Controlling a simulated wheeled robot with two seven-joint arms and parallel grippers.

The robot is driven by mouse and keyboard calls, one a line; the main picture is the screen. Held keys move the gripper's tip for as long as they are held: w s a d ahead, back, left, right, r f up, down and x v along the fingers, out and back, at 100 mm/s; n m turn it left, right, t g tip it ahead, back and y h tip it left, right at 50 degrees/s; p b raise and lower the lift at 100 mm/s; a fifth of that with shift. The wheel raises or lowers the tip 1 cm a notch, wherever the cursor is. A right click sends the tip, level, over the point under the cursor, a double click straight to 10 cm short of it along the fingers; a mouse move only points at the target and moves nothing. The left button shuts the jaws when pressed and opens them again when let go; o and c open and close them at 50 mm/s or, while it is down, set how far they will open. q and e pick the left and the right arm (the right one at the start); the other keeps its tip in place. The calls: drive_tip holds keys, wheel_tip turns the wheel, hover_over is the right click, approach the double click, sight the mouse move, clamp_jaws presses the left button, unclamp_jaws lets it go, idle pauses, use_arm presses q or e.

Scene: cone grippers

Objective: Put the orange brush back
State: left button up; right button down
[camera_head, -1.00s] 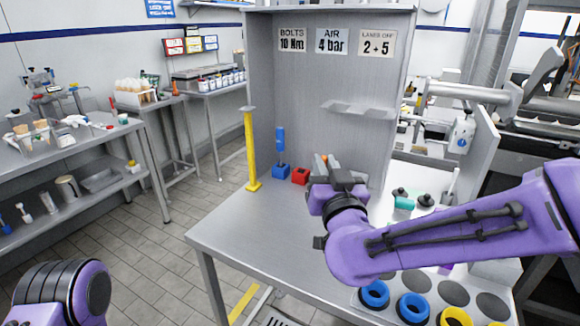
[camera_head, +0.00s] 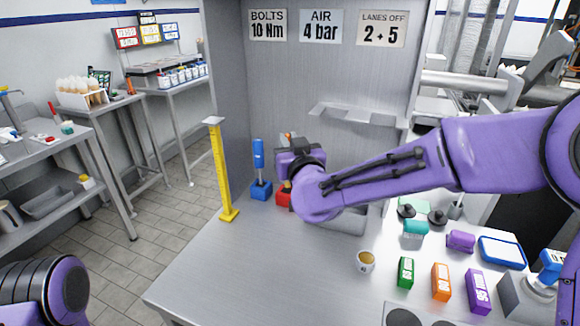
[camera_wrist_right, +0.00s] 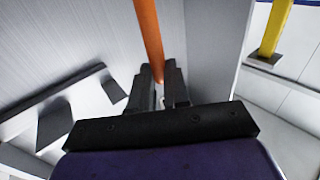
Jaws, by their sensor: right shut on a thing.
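An orange brush handle (camera_wrist_right: 148,35) stands up between the fingers of my right gripper (camera_wrist_right: 160,78) in the right wrist view. The gripper is shut on it. In the head view only a small orange piece (camera_head: 287,137) shows above my right gripper (camera_head: 298,150); the brush's lower part is hidden. A red block (camera_head: 283,196) stands on the table just below and left of the gripper, partly covered by my arm. Beside it a blue brush (camera_head: 258,154) stands upright in a blue block (camera_head: 261,190). My left arm shows at the lower left, but its gripper is out of view.
A yellow post (camera_head: 221,172) stands at the table's left edge. A grey shelf (camera_head: 355,115) juts from the back panel. Right of centre are a cup (camera_head: 366,261), green (camera_head: 406,271), orange (camera_head: 441,281) and purple (camera_head: 477,290) boxes. The table's front left is clear.

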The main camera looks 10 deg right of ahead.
drive_tip(key=w+d+f, duration=0.1)
drive_tip(key=w+f, duration=0.6)
drive_tip(key=f, duration=0.4)
drive_tip(key=shift+w+p, duration=0.3)
drive_tip(key=shift+w, duration=0.05)
drive_tip(key=c, duration=1.1)
unclamp_jaws()
drive_tip(key=shift+w+f, duration=0.1)
drive_tip(key=shift+w, duration=0.05)
use_arm(q)
drive_tip(key=shift+w+f+b, duration=0.5)
drive_tip(key=shift+f+b, duration=0.35)
drive_tip(key=shift+b, duration=0.3)
use_arm(e)
drive_tip(key=s, duration=1.2)
drive_tip(key=shift+d, duration=0.3)
drive_tip(key=shift+s, duration=0.1)
